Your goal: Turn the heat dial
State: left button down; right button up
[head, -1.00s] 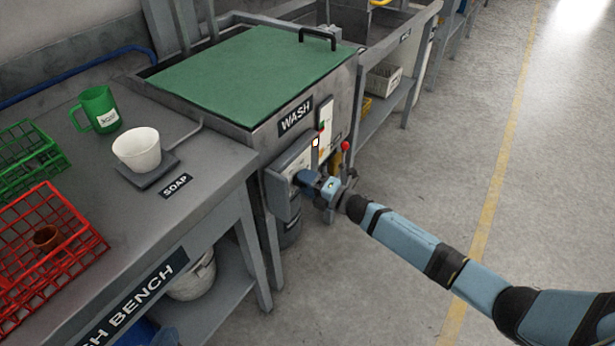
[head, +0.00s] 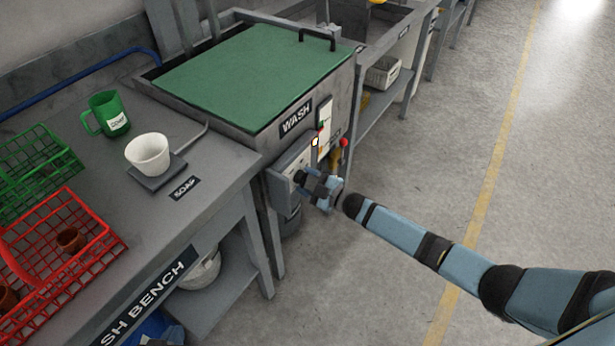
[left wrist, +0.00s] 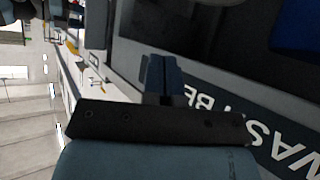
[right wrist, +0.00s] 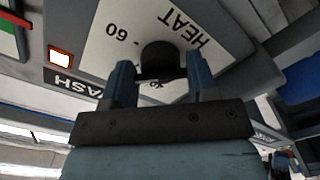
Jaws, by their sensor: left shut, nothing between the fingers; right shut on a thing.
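The heat dial (right wrist: 160,58) is a dark round knob on a white plate (right wrist: 104,45) marked HEAT and 60; another marking below the knob is partly hidden. The plate is on the control box (head: 277,186) at the front of the wash tank. My right gripper (head: 303,181) is at the box, and in the right wrist view its fingers (right wrist: 160,75) are shut on the knob from both sides. The knob's pointer cannot be made out.
The wash tank (head: 250,75) has a green lid with a black handle. A lit square lamp (right wrist: 60,57) is near the dial, and a red knob (head: 344,142) sticks out to the right. The wash bench (head: 222,160) stands left; open floor lies right.

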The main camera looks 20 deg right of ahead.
pick_arm(q)
jog(key=shift+s+a+r+p, duration=0.15)
jog(key=shift+r+p, duration=0.15)
jog(key=shift+p, duration=0.8)
pick_arm(e)
jog(key=shift+m, duration=4.6)
jog(key=o, duration=0.9)
pick_arm(q)
jog(key=shift+r, duration=0.1)
pick_arm(e)
jog(key=shift+s, duration=0.1)
pick_arm(q)
jog(key=shift+r+g+p, duration=0.25)
jog(key=shift+g+p, duration=0.05)
jog(key=shift+p, duration=0.5)
pick_arm(e)
jog(key=v, duration=1.3)
jog(key=shift+s+d, duration=0.2)
jog(key=shift+s+f, duration=0.1)
